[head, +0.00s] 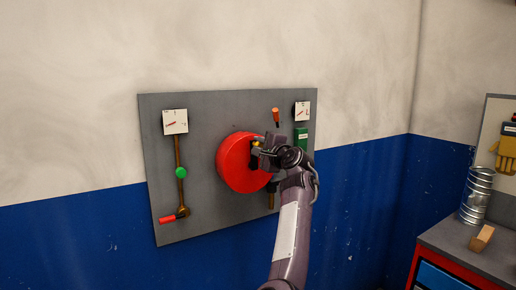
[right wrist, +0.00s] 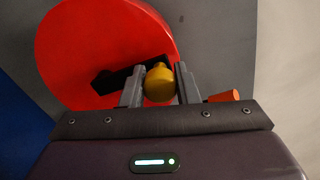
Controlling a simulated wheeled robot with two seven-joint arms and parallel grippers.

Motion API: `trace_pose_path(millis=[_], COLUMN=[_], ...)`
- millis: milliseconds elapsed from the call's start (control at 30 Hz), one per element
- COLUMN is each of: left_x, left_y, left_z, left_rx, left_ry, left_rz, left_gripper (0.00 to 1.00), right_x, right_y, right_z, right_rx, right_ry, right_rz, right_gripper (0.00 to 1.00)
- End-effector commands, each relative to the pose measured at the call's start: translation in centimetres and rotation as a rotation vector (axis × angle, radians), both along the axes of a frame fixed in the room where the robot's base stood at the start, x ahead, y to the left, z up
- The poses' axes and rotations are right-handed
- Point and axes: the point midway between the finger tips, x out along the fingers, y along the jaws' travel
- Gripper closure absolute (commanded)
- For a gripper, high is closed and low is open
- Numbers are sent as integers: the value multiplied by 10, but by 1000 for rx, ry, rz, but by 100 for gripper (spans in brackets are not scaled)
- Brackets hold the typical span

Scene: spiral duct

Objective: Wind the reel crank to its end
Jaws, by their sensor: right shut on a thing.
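The red reel (head: 240,163) is a large round disc on the grey wall panel. In the right wrist view the reel (right wrist: 85,45) fills the upper left. A black crank arm (right wrist: 112,80) lies across its face and carries a yellow knob (right wrist: 159,84). My right gripper (right wrist: 160,88) is shut on the yellow knob, with one grey finger on each side of it. In the head view my right gripper (head: 262,154) is at the right part of the reel's face and hides most of the crank. My left gripper is not in view.
The grey panel (head: 205,110) also holds a left gauge (head: 175,121), a right gauge (head: 302,111), a lever with a red grip (head: 168,219), a green knob (head: 181,172) and an orange handle (head: 276,115). A cabinet with a metal duct (head: 477,195) and wooden block (head: 482,238) stands right.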

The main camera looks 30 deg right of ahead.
Motion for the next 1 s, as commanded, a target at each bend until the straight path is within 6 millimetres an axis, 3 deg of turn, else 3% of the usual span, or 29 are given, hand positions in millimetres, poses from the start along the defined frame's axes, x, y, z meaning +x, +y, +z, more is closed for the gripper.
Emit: trace_pose_path(millis=[233, 267, 433, 767, 1000], left_x=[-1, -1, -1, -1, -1], left_y=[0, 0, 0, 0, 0], left_z=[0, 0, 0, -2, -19], left_rx=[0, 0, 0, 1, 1], left_ry=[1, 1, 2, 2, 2], left_rz=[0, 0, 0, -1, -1], left_gripper=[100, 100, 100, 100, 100], right_x=[-1, -1, -1, -3, -31], right_y=[-3, -3, -2, -1, -2], right_z=[2, 2, 2, -1, -4], right_rx=[-2, -2, -2, -2, -2], right_ry=[-5, -5, -3, -2, -3], right_rz=[-6, -6, -5, -2, -4], right_gripper=[100, 71, 50, 50, 50])
